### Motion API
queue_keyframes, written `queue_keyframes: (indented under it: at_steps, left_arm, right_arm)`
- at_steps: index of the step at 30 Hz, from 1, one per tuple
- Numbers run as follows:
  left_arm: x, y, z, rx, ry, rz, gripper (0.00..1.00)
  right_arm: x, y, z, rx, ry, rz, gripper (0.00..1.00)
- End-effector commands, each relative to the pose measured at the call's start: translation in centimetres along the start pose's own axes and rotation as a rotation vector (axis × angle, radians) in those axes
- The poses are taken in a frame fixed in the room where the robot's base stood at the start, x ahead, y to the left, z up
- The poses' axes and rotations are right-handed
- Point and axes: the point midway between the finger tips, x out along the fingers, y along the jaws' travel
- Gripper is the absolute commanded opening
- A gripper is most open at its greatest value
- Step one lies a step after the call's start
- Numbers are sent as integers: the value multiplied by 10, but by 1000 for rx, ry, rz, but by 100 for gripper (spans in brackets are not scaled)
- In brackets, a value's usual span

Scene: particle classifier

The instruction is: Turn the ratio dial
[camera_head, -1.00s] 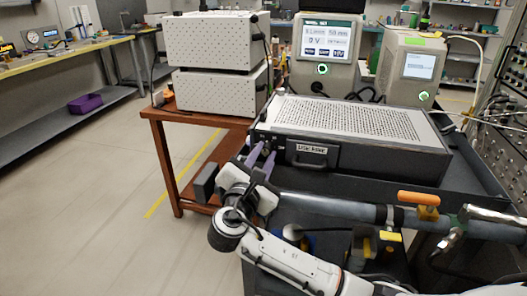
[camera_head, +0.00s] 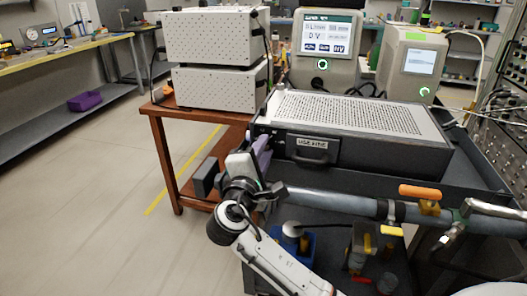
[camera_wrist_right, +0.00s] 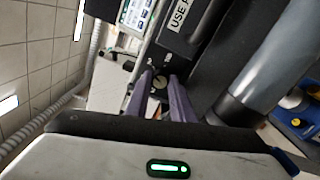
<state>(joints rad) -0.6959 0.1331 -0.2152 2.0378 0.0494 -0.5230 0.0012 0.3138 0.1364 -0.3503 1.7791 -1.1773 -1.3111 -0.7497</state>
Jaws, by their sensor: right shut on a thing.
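The ratio dial (camera_wrist_right: 160,83) is a small dark round knob with a pale mark on the dark front panel of the black box (camera_head: 383,152). In the head view it is hidden behind my gripper. My right gripper (camera_head: 263,146) is at the left end of that panel. In the right wrist view its two purple fingers (camera_wrist_right: 161,77) stand on either side of the dial, shut on it. My left gripper is not in view.
A grey pipe with an orange-handled valve (camera_head: 419,192) runs just right of my right gripper. Two stacked white units (camera_head: 215,95) stand on a wooden table behind. A display unit (camera_head: 327,50) stands at the back. Open floor lies to the left.

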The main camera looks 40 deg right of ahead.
Motion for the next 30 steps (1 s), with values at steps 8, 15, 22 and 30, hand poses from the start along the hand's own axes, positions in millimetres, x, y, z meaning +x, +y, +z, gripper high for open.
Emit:
queue_keyframes:
  at_steps: [8,15,22,30]
  left_arm:
    - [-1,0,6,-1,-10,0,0]
    - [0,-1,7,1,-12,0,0]
    - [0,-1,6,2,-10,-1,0]
    - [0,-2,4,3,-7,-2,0]
  right_arm:
    - [-1,-2,0,19,1,-3,0]
    - [-1,-2,-1,18,1,-4,0]
    - [0,-1,0,18,1,-2,29]
    - [-13,-1,-1,18,3,-3,29]
